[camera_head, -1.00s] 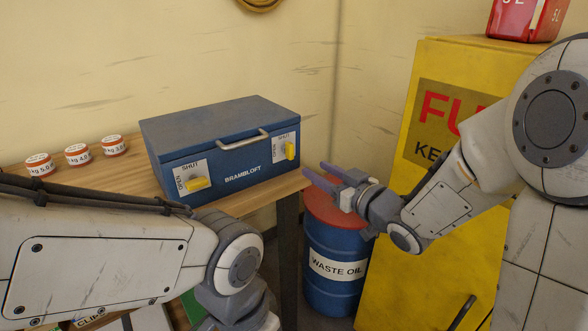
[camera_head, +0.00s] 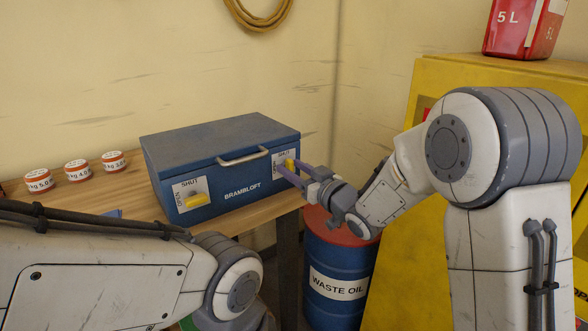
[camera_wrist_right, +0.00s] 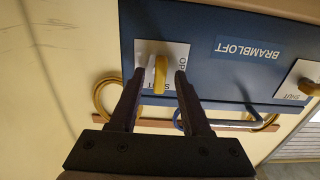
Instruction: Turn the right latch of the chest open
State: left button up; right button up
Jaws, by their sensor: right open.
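The blue chest (camera_head: 222,196) stands on the wooden table with its lid down. Its right latch (camera_head: 290,162) is a yellow handle on a white plate, partly covered by my gripper in the head view. In the right wrist view, which shows the chest upside down, the latch (camera_wrist_right: 161,72) stands upright, its lower end by the SHUT label. My right gripper (camera_head: 288,170) is open, its fingertips on either side of the handle, with a gap visible. The left latch (camera_head: 203,201) lies crosswise. My left arm shows, but its gripper is out of view.
A metal carrying handle (camera_head: 243,157) sits at the chest's front top edge. A blue waste oil drum (camera_head: 335,265) with a red top stands below my right forearm. A yellow cabinet (camera_head: 398,240) is at the right. Several round tins (camera_head: 76,171) stand left of the chest.

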grip_shut()
jog(key=shift+f+n+b, duration=0.15)
jog(key=shift+n+b, duration=0.65)
jog(key=shift+b, duration=0.2)
jog(key=shift+s+a+f+n+b, duration=0.1)
jog(key=shift+n+b, duration=3.9)
jog(key=shift+n, duration=0.1)
jog(key=shift+s+a+f+n+b, duration=0.1)
jog(key=shift+n+b, duration=3.85)
jog(key=shift+n, duration=0.15)
